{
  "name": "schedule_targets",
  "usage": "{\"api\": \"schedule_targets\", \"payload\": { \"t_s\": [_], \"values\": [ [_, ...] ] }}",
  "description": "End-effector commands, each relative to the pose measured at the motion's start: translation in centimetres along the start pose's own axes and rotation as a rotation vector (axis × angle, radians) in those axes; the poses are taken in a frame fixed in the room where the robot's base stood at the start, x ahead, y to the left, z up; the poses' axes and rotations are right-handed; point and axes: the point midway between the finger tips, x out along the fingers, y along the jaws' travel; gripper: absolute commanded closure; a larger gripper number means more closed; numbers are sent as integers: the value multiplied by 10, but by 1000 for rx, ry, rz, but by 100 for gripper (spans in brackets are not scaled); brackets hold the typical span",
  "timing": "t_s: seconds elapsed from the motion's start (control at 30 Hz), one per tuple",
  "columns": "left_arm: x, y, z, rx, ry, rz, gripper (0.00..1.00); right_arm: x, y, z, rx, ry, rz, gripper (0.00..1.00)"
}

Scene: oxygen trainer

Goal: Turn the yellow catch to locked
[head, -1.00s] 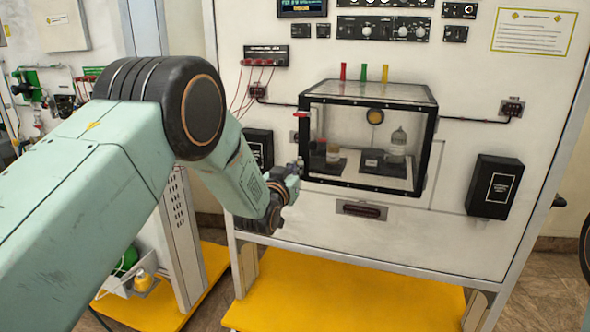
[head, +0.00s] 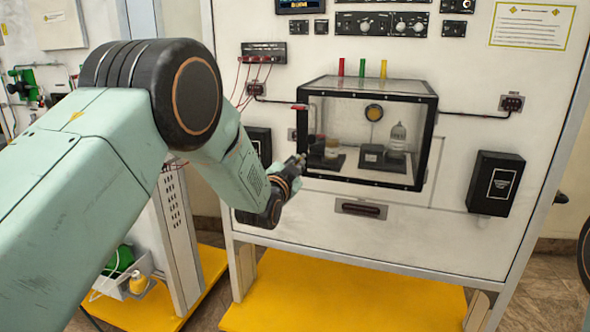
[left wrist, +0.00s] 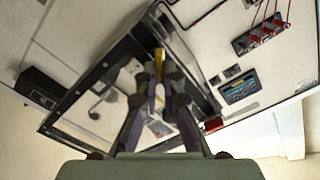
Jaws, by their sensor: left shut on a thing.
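The clear-walled box with a black frame (head: 420,145) is mounted on the white panel. My left gripper (head: 302,160) is at the box's left front edge, and the yellow catch is hidden behind it in the head view. In the left wrist view, my left gripper (left wrist: 160,85) has its fingers close together around a small yellow piece (left wrist: 160,57), which looks like the catch, at the box frame. The fingers cover most of it, so its angle cannot be told. My right gripper is not in view.
Red, green and yellow tubes stand on top. A black box (head: 495,183) is at right. A yellow base (head: 340,292) lies below.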

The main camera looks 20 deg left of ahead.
Motion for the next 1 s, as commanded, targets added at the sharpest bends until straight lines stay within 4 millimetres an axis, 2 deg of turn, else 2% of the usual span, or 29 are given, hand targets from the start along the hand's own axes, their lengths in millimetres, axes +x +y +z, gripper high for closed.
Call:
{"api": "schedule_targets", "payload": {
  "t_s": [0.6, 1.0],
  "values": [
    [0, 8, 3, 576, 0, 0, 100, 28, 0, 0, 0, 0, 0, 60],
    [0, 10, 4, 831, 0, 1, 100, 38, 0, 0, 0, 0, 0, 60]
  ]
}}
